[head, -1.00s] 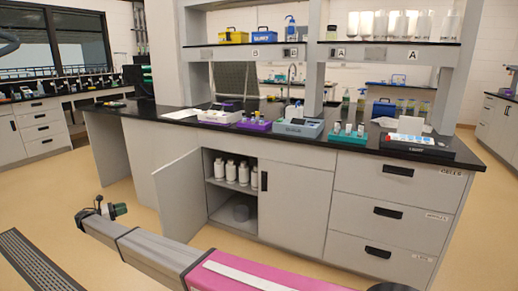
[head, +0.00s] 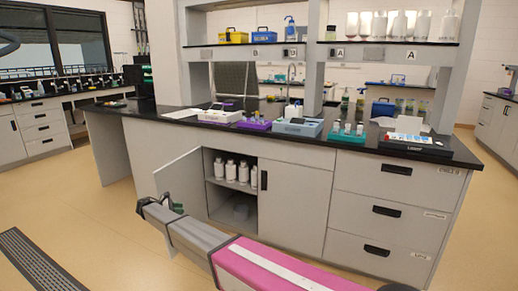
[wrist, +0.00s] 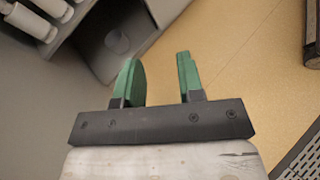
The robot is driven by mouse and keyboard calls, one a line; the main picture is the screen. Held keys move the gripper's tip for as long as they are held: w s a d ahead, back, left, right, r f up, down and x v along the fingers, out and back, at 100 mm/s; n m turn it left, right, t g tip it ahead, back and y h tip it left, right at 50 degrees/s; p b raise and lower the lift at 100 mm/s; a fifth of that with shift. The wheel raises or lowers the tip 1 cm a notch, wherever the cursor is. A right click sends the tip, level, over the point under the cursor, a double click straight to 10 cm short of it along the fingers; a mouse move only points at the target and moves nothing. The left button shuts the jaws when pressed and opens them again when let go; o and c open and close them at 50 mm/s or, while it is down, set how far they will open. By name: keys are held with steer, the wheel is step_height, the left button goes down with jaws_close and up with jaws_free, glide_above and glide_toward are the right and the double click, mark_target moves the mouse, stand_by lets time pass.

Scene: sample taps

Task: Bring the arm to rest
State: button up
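My arm reaches in from the bottom of the head view, its pink link in front and grey links beyond. My gripper (wrist: 158,68) shows in the wrist view with its two green fingers apart and nothing between them. In the head view only a small green part of it shows beside the open cabinet door (head: 180,183); the arm hides the rest. In the wrist view the fingers point toward the tan floor (wrist: 225,50) and the cabinet's lower shelf. I cannot tell the exact gap to the door.
The open cabinet holds white bottles (head: 230,171) on its shelf and a grey container (head: 241,212) below. The black bench top (head: 290,134) above carries racks and instruments. A dark floor grate (head: 35,265) lies at left.

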steer(key=s+d+f+m+g+y, duration=0.1)
steer(key=s+d+m+g+y, duration=0.2)
steer(key=d, duration=1.6)
steer(key=s+d+f+m+g+y, duration=0.2)
steer(key=s+d+m, duration=0.3)
steer(key=d, duration=1.3)
steer(key=s+d+r+m+y, duration=0.1)
steer(key=s+d+m+y, duration=0.3)
steer(key=s+d, duration=0.7)
steer(key=s+d+r+m+g+y, duration=0.1)
steer(key=s+d+r+m+y, duration=0.1)
steer(key=s+d+m, duration=0.7)
steer(key=s+d+y, duration=0.1)
steer(key=s+d, duration=0.2)
steer(key=shift+d+y, duration=0.25)
steer(key=shift+y, duration=0.15)
steer(key=shift+w+r, duration=0.1)
